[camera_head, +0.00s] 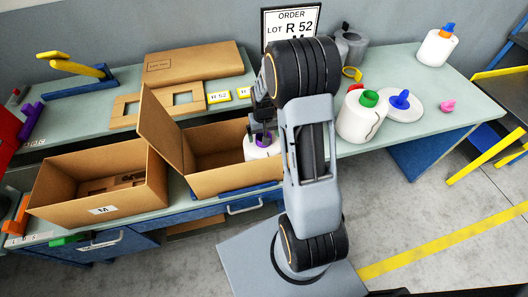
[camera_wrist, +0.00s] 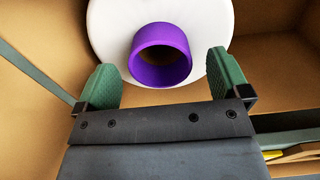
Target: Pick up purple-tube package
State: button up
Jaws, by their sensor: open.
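The purple-tube package is a white bobbin (camera_head: 259,150) with a purple tube in its middle. In the head view it stands inside the right-hand cardboard box, partly hidden by my arm. In the wrist view the white bobbin (camera_wrist: 102,24) fills the top middle, and its purple tube (camera_wrist: 160,74) sticks out towards my gripper. My gripper (camera_wrist: 168,62) is open, with one green finger on each side of the tube. Both fingers are apart from the tube and overlap the bobbin's white face in the picture. I cannot tell whether they touch that face.
The right-hand box (camera_head: 236,180) has a raised flap (camera_head: 162,128) at its left. Another open box (camera_head: 140,190) marked M stands left of it. A white bobbin with a green tube (camera_head: 356,118) and one with a blue tube (camera_head: 404,104) are on the table at right.

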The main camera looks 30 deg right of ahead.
notch_tip(320, 180, down, 2)
jog(key=shift+c, duration=0.2)
grip_shut()
jog(key=shift+r, duration=0.1)
dwell(0.8)
